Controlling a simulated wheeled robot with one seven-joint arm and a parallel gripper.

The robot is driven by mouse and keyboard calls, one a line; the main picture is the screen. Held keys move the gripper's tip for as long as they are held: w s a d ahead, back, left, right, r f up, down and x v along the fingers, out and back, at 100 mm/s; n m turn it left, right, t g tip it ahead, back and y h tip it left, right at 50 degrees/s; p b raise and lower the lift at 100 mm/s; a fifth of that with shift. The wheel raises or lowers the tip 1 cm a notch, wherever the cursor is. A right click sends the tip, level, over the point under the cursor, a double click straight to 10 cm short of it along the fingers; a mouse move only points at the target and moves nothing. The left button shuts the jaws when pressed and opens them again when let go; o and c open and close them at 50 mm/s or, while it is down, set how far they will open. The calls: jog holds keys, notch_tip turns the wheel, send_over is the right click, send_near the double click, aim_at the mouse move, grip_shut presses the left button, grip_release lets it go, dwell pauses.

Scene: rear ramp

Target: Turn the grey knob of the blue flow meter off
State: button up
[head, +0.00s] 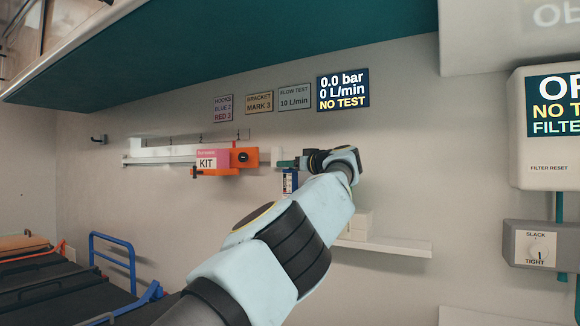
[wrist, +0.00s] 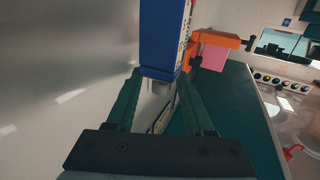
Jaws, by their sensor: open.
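The blue flow meter (head: 290,182) is on the wall, partly hidden behind my arm in the head view. In the wrist view its blue body (wrist: 163,38) stands at the top middle, with a scale along its right edge. A small grey part, apparently the knob (wrist: 158,88), shows below the body between my fingers. My gripper (wrist: 159,80) is open, its two green fingers on either side of that part. I cannot tell whether they touch it. In the head view my gripper (head: 287,163) is at the flow meter's top.
An orange bracket with a pink KIT box (head: 212,162) is left of the flow meter. A wall display (head: 343,91) reads 0.0 bar, 0 L/min, NO TEST. A white shelf (head: 385,245) is below right. A teal overhead panel (head: 250,40) spans the top.

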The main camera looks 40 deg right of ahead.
jog(key=s+a+b, duration=0.2)
jog(key=s+b, duration=0.3)
jog(key=s, duration=0.5)
jog(key=shift+s, duration=0.2)
